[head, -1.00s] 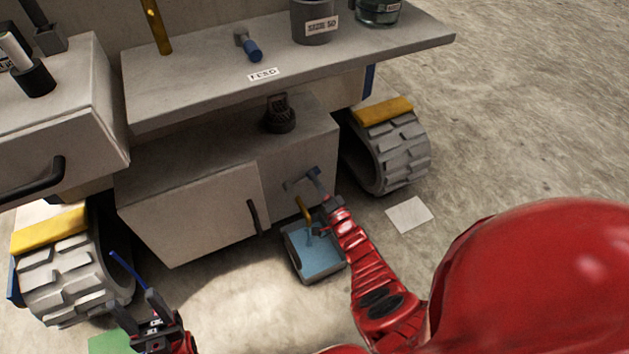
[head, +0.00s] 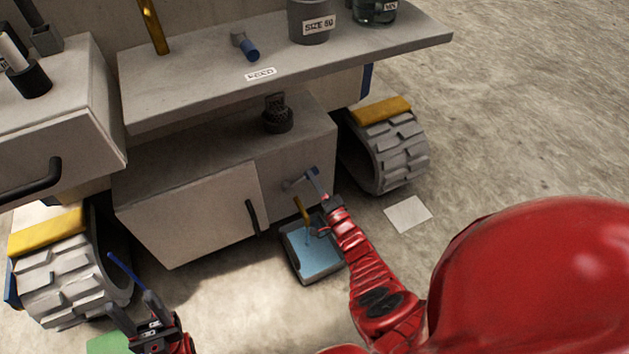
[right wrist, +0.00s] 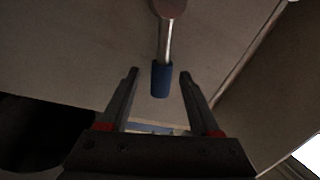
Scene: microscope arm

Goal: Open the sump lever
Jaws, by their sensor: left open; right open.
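The sump lever has a round pivot, a metal rod and a blue grip (right wrist: 161,80). In the right wrist view it hangs down, with the grip's lower end between my right gripper's open fingers (right wrist: 158,72); gaps show on both sides. In the head view my right gripper (head: 302,179) is at the low cabinet's right face, above the yellow spout (head: 300,208); the lever is hard to make out there. My left gripper (head: 131,304) is open and empty at the lower left, near the left track.
A grey tray (head: 318,278) with blue inside sits on the floor under the spout. Tracks (head: 72,280) (head: 397,158) stand on both sides. A shelf (head: 190,92) juts out above the cabinet. A pale sheet (head: 408,214) lies on open floor to the right.

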